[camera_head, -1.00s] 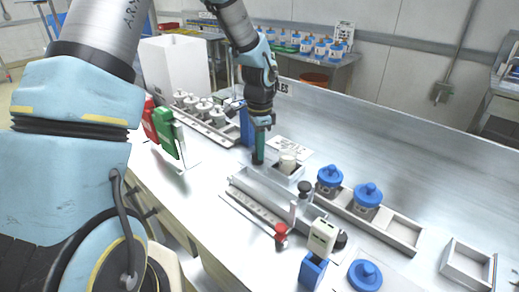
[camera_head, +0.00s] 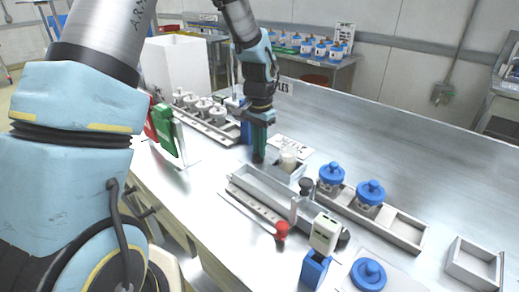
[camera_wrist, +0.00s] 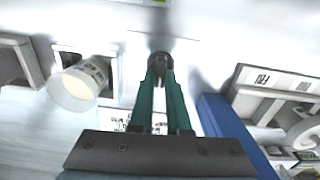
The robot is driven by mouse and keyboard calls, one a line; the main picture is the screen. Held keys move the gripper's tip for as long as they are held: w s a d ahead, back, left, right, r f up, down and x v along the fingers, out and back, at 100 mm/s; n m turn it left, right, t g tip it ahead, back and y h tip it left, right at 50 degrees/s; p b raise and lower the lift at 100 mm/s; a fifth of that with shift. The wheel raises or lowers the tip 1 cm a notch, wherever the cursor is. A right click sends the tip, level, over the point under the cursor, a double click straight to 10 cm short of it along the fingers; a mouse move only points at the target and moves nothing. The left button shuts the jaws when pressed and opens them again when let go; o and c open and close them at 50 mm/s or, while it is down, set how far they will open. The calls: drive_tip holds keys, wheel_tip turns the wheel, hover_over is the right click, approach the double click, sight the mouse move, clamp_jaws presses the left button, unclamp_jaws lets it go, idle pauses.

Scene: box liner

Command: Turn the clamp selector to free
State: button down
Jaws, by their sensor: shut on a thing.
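My gripper (camera_head: 258,157) points down at the bench beside the left end of the grey clamp fixture (camera_head: 262,190). In the wrist view its green fingers (camera_wrist: 159,68) are closed together on a small dark piece (camera_wrist: 159,57), mostly hidden between the tips. This piece appears to be the clamp selector; its pointer and markings cannot be read. A white cup-like part (camera_head: 288,160) sits in a small grey holder right of the gripper. It also shows left of the fingers in the wrist view (camera_wrist: 76,88).
Blue-lidded jars (camera_head: 331,175) sit in a rack to the right. A blue upright block (camera_wrist: 222,125) stands close right of the fingers.

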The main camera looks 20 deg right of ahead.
drive_tip(key=n, duration=0.5)
drive_tip(key=shift+w+a+b, duration=0.1)
drive_tip(key=shift+b, duration=0.2)
drive_tip(key=shift+n, duration=0.3)
drive_tip(key=c, duration=0.9)
unclamp_jaws()
wheel_tip(320, 180, up, 11)
drive_tip(key=shift+f+b, duration=0.1)
drive_tip(key=shift+b, duration=1.1)
drive_tip(key=shift+a, duration=0.1)
